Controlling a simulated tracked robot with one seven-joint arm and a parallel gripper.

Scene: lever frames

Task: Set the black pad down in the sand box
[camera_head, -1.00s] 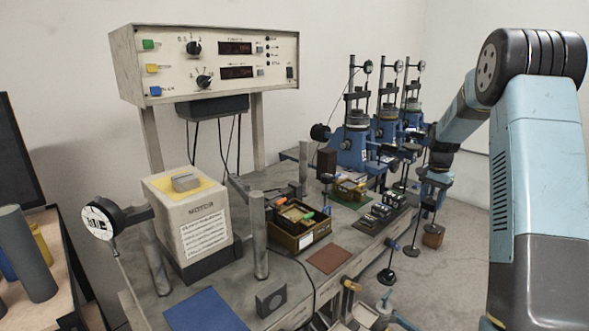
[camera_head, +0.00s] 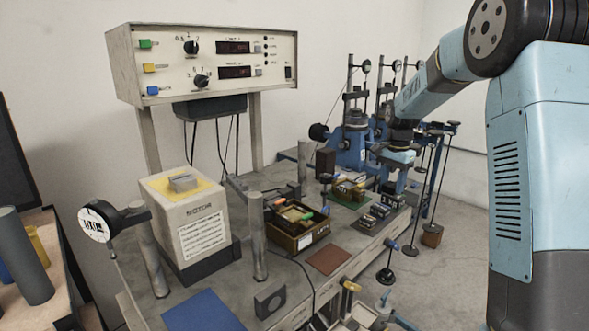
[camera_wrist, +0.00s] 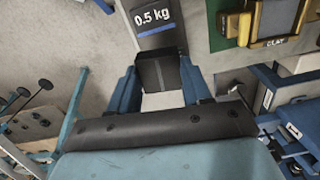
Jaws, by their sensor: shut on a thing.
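My gripper (camera_wrist: 160,62) shows in the wrist view with its two blue fingers on either side of a dark, flat, roughly rectangular piece, which I take to be the black pad (camera_wrist: 162,72). It is shut on this piece. In the head view my gripper (camera_head: 393,176) hangs low over the bench's far right part, before the blue lever frames; the pad cannot be made out there. A small box marked CLAY (camera_wrist: 276,43) lies to the upper right in the wrist view. No label reading sand is legible, so I cannot tell which box is the sand box.
A dark block marked 0.5 kg (camera_wrist: 155,20) lies just beyond the fingers in the wrist view. Blue lever frames (camera_head: 352,145) stand close behind my gripper. A tool tray (camera_head: 290,240), a brown mat (camera_head: 327,260) and a motor box (camera_head: 195,222) occupy the nearer bench.

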